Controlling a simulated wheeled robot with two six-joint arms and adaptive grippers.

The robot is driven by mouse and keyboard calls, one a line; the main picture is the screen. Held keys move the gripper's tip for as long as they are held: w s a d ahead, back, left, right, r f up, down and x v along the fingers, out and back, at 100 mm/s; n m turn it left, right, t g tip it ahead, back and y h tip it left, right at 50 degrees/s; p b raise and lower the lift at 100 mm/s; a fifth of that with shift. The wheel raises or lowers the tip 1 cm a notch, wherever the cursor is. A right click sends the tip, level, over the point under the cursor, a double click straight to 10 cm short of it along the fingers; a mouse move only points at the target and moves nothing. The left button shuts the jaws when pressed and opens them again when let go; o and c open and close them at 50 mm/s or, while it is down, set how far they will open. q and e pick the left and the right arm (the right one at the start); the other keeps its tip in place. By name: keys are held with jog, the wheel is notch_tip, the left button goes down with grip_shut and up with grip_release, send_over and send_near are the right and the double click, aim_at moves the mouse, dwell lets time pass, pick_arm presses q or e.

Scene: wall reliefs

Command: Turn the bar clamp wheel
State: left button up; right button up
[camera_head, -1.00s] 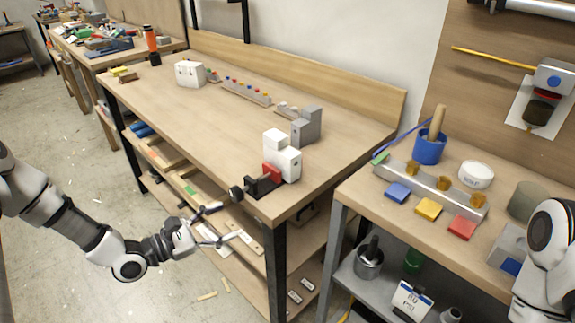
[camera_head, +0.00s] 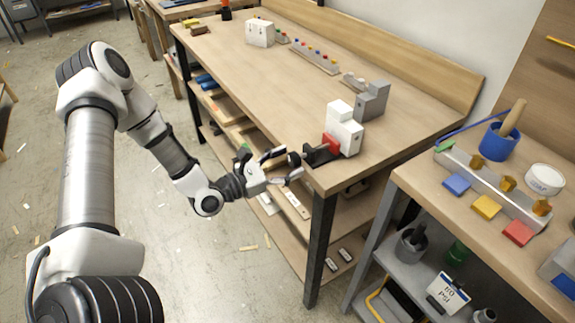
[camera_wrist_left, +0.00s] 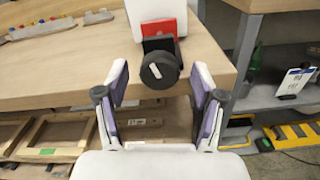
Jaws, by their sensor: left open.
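The bar clamp has a black body (camera_head: 318,155) and a red part (camera_head: 331,144), at the near corner of the wooden workbench beside a white block (camera_head: 346,130). Its round black wheel (camera_head: 294,159) sticks out past the bench edge. In the left wrist view the wheel (camera_wrist_left: 159,70) faces me, with a white line mark across its face. My left gripper (camera_head: 281,166) is open and empty in front of the wheel. In the wrist view the wheel lies between its spread fingers (camera_wrist_left: 159,85), with a gap on each side. My right gripper is not in view.
The workbench (camera_head: 270,90) has a lower shelf with wooden trays. A grey block (camera_head: 372,101) stands behind the white block. A second bench at right holds a blue cup (camera_head: 499,141) and coloured blocks. Open floor lies to the left.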

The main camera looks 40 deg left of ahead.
pick_arm(q)
jog(key=shift+w, duration=0.15)
jog(key=c, duration=1.1)
jog(key=shift+c, duration=0.2)
jog(key=shift+m, duration=0.3)
